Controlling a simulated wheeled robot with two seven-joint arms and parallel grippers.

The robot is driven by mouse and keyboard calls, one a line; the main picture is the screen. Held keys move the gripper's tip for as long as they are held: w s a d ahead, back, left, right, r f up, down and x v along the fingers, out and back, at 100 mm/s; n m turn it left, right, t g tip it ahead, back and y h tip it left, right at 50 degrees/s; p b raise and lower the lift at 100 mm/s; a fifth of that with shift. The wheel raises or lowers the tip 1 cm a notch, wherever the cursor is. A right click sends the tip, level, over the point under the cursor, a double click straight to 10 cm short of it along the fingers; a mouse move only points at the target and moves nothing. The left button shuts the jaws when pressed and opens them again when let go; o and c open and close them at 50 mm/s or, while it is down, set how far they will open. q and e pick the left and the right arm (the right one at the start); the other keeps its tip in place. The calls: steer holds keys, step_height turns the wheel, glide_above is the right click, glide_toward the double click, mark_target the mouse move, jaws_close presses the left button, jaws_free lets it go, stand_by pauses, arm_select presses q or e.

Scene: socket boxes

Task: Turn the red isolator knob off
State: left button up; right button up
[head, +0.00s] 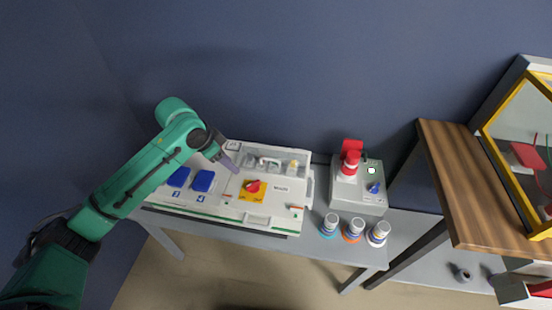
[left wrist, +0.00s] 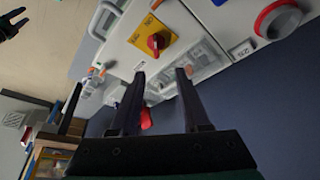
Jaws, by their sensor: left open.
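The red isolator knob (head: 253,186) sits on a yellow plate (head: 246,196) on the front of a white socket box (head: 270,218). In the left wrist view the knob (left wrist: 158,43) and its yellow plate (left wrist: 140,36) show unobstructed, beyond my fingertips. Its exact turn angle is hard to read. My left gripper (head: 232,164) is just up and left of the knob in the head view, apart from it. In the left wrist view the left gripper (left wrist: 162,74) has its two fingers spread, with nothing held. A dark shape, apparently my right gripper (left wrist: 12,25), shows at the upper left there.
Two blue socket covers (head: 203,180) lie left of the knob on the same box. A grey box (head: 357,190) with a red beacon (head: 350,160) stands to the right. Several striped spools (head: 353,231) stand in front of it. A wooden shelf (head: 480,185) is farther right.

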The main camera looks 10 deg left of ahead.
arm_select(q)
glide_toward(253, 183)
steer(key=b+x, duration=0.1)
steer(key=x, duration=0.7)
steer(key=shift+f, duration=0.25)
arm_select(e)
steer(key=shift+s+a+f, duration=0.15)
steer(key=shift+a+f, duration=0.05)
steer(key=shift+f, duration=0.3)
arm_select(q)
jaws_close()
